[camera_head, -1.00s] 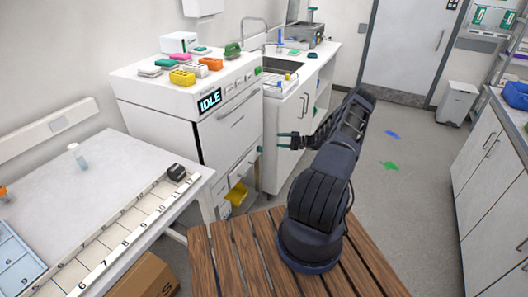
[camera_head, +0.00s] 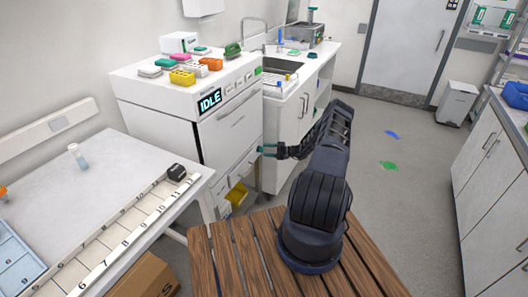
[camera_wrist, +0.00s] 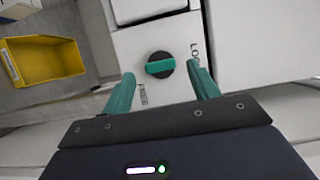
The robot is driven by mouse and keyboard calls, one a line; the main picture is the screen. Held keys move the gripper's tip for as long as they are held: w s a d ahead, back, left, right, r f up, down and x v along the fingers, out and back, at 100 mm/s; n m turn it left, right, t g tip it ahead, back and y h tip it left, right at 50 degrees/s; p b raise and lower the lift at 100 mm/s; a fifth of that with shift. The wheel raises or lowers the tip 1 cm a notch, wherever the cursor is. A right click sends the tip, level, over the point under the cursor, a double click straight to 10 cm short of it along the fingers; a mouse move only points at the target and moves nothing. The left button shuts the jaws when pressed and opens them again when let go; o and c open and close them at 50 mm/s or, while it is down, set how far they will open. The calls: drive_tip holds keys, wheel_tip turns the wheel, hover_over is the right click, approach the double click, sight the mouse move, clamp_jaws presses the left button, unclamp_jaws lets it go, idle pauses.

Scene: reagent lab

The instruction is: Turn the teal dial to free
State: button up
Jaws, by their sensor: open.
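The teal dial (camera_wrist: 160,65) shows in the wrist view on a white panel, a teal bar handle on a round black base. Its bar lies roughly level in that picture. A "FREE" label (camera_wrist: 143,94) is printed below it, and a partly hidden label starting "LO" (camera_wrist: 195,50) is to its right. My gripper (camera_wrist: 163,82) is open, its two teal fingers to either side below the dial, with nothing between them. In the head view my gripper (camera_head: 268,151) points left at the lower front of the white machine (camera_head: 228,130); the dial cannot be made out there.
A yellow bin (camera_wrist: 42,60) is left of the dial in the wrist view and low by the machine in the head view (camera_head: 238,194). The machine's display (camera_head: 210,101) reads "IDLE". A grey bench (camera_head: 95,165) stands at left.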

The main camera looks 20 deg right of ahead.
sight(260, 149)
drive_tip(key=shift+x, duration=1.3)
drive_tip(key=c, duration=1)
